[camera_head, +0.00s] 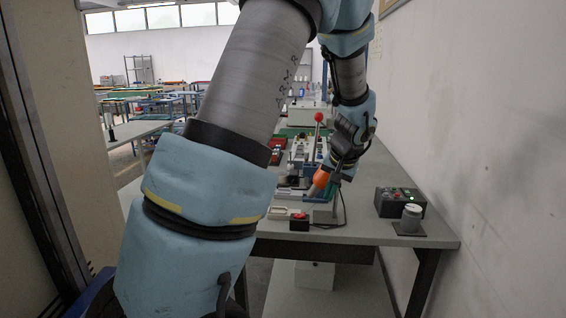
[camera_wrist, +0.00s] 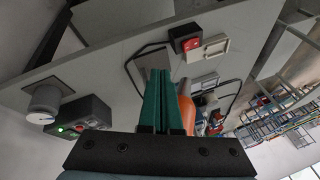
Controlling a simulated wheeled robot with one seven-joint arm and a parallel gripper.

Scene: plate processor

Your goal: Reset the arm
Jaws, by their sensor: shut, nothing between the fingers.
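My gripper (camera_wrist: 160,75) shows in the wrist view with its two green fingers pressed together and nothing between them. In the head view, my arm reaches over the grey table (camera_head: 385,237), and its end is above the right half of the table. The fingers are hard to make out there. An orange object (camera_head: 321,178) is close beside the end of my arm in the head view. It also shows in the wrist view (camera_wrist: 187,105), just right of the fingers and partly hidden by them.
A control box (camera_head: 400,197) with a green light and a grey cylinder (camera_head: 411,215) stand at the table's right. A red switch box (camera_head: 299,222) is near the front edge. A red-balled lever (camera_head: 319,117) stands farther back. A wall (camera_head: 490,130) borders the right side.

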